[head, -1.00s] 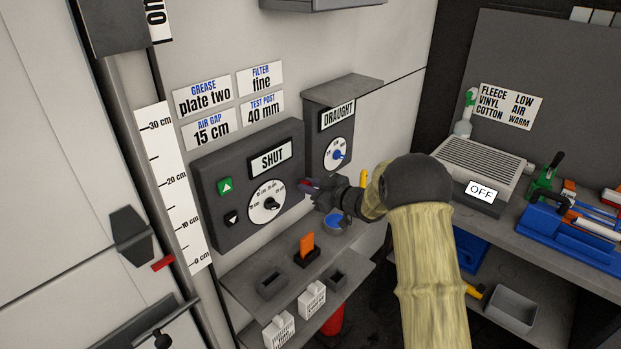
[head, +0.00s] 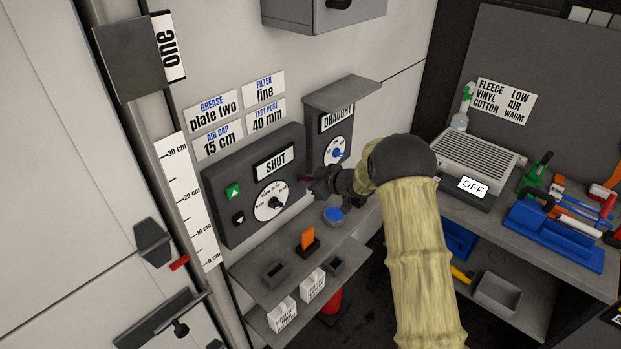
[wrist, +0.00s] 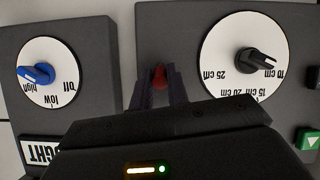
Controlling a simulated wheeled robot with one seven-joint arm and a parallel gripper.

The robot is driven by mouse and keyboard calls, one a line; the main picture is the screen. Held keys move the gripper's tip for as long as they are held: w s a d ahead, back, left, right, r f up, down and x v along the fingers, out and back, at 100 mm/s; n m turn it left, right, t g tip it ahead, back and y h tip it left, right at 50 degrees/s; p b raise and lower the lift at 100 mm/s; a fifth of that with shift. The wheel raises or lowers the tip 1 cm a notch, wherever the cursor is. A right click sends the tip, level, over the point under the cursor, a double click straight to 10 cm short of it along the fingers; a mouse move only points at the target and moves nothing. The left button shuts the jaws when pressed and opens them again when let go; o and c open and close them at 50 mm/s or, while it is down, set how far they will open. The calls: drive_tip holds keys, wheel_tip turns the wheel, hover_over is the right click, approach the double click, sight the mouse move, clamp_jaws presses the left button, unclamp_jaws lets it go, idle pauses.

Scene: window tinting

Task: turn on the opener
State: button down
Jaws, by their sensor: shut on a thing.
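The opener is a dark box (head: 223,207) on the wall with a sign reading SHUT (head: 273,163), a green up button (head: 233,190), a black down button (head: 239,219) and a white dial (head: 263,208). In the wrist view its dial (wrist: 225,80) has its black pointer near 10 cm. A small red switch (wrist: 160,75) stands on the box beside the dial. My gripper (wrist: 159,88) has its two fingers closed around this red switch. In the head view my gripper (head: 309,181) is at the box's right edge, and my wrist partly hides the contact.
The draught box (head: 320,152) with a blue-pointer dial (head: 336,152) is close to the right of my gripper. A grey shelf (head: 262,257) with an orange piece (head: 307,238) lies below. A hanging cabinet (head: 310,15) is above. A bench with a unit reading OFF (head: 473,187) stands right.

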drive_tip(key=c, duration=1.4)
unclamp_jaws()
drive_tip(key=shift+o, duration=0.2)
drive_tip(key=b+v, duration=0.3)
drive_tip(key=v, duration=1.4)
drive_tip(key=shift+d+b, duration=0.2)
drive_tip(key=shift+b, duration=0.15)
